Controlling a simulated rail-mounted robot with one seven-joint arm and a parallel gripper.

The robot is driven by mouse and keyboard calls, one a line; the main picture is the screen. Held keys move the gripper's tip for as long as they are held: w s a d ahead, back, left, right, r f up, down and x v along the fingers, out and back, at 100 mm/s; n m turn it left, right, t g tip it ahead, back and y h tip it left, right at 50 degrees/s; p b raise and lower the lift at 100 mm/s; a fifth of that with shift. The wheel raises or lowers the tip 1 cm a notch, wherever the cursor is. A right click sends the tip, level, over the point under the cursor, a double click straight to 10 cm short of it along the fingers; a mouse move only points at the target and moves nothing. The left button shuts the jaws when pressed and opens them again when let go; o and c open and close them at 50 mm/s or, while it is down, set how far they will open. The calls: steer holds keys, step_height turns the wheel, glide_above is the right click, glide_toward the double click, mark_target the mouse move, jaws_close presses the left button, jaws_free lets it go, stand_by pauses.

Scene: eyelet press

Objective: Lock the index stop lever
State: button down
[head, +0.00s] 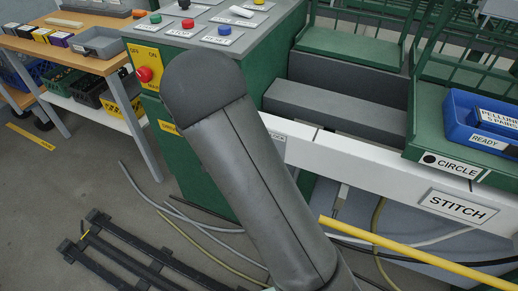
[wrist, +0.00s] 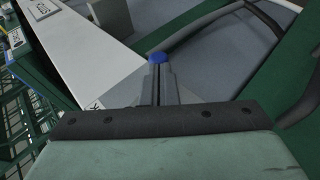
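In the wrist view my gripper (wrist: 158,72) has its two narrow grey fingers close together, with only a thin line between them. A round blue knob (wrist: 159,58) shows right at the fingertips, beside the white beam. The fingers cover its near side, so I cannot tell whether they touch it. I cannot make out a lever arm under the knob. In the head view my own grey arm crosses the middle and hides the gripper and the knob. A partly covered label (head: 277,138) sits on the white beam beside the arm.
The white beam (head: 390,173) carries a STITCH plate (head: 458,207). A green control cabinet (head: 190,140) with a red stop button (head: 144,74) stands left of my arm. A yellow bar (head: 420,258) crosses low right. Cables (head: 200,225) and a dark rack (head: 125,250) lie on the floor.

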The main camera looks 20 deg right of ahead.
steer(key=shift+s+d+f+n+g+h+p, duration=0.1)
steer(key=shift+s+d+n+g+h+p, duration=0.1)
steer(key=shift+g+h+p, duration=0.25)
steer(key=shift+s+d+f+n+g+h+p, duration=0.15)
steer(key=shift+n+g+h, duration=0.1)
steer(key=shift+h, duration=0.4)
steer(key=shift+r, duration=0.2)
steer(key=p+v, duration=0.3)
steer(key=v, duration=1.1)
steer(key=shift+w+d+r, duration=0.2)
steer(key=shift+w+r, duration=0.2)
steer(key=shift+w, duration=0.05)
